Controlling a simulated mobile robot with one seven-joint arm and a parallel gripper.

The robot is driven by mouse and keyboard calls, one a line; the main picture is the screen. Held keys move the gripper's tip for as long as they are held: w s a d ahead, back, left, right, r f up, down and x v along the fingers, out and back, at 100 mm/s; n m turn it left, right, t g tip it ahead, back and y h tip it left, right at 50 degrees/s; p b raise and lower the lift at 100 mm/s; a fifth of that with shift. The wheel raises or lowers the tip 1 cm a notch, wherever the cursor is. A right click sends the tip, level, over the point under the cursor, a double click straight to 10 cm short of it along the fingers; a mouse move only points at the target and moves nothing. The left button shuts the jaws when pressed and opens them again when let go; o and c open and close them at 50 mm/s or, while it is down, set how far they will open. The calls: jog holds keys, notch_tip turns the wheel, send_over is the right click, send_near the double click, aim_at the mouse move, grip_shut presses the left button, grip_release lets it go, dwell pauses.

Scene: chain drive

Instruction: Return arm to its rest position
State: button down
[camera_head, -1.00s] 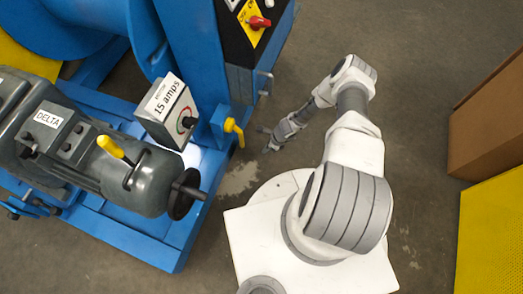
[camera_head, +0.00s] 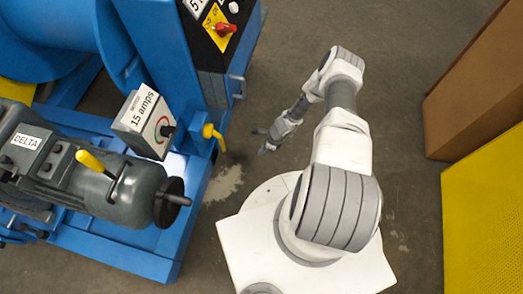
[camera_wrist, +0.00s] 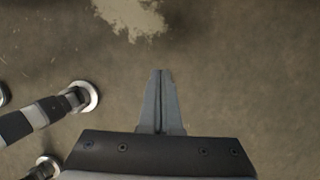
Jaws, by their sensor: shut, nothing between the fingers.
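My arm is white and grey and rises from my white base in the head view, reaching forward and bending down to the left. My gripper (camera_head: 262,150) is small there, above the bare floor just right of the blue machine (camera_head: 190,200). In the wrist view my gripper (camera_wrist: 161,75) points at the floor with its two grey fingers together and nothing between them. It touches nothing that I can see.
The machine carries a grey motor (camera_head: 140,190) marked DELTA, a 15 amps box (camera_head: 143,122), a yellow handle (camera_head: 213,135) and a red switch (camera_head: 225,29). A brown box (camera_head: 465,90) and a yellow panel (camera_head: 490,210) stand at right. Floor (camera_head: 290,50) between is clear.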

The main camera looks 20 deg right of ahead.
dwell(0.4)
jog(key=w+r+n, duration=0.4)
jog(key=r, duration=1)
jog(key=w+r+n+t+h, duration=0.1)
jog(key=w+r+n, duration=0.3)
jog(key=r, duration=0.9)
jog(key=w+r+n, duration=0.4)
jog(key=r+n, duration=0.1)
jog(key=r, duration=0.9)
jog(key=s+a+r+n+h, duration=0.1)
jog(key=s+r+n, duration=0.1)
jog(key=s+r, duration=0.35)
jog(key=s+a+r+n+t, duration=0.1)
jog(key=s+a+r+n, duration=0.1)
jog(key=r, duration=0.6)
jog(key=s+a+r+n+h, duration=0.1)
jog(key=s+r+n, duration=0.1)
jog(key=s+r, duration=0.35)
jog(key=s+r+n+t, duration=0.1)
jog(key=s+r+n, duration=0.2)
jog(key=s+r, duration=0.35)
jog(key=s+r+n+t, duration=0.1)
jog(key=s+r+n, duration=0.15)
jog(key=s, duration=0.65)
notch_tip(320, 180, up, 26)
jog(key=p, duration=2.5)
jog(key=shift+s+a+h+p, duration=0.3)
jog(key=shift+a+h, duration=0.05)
jog(key=shift+h, duration=0.05)
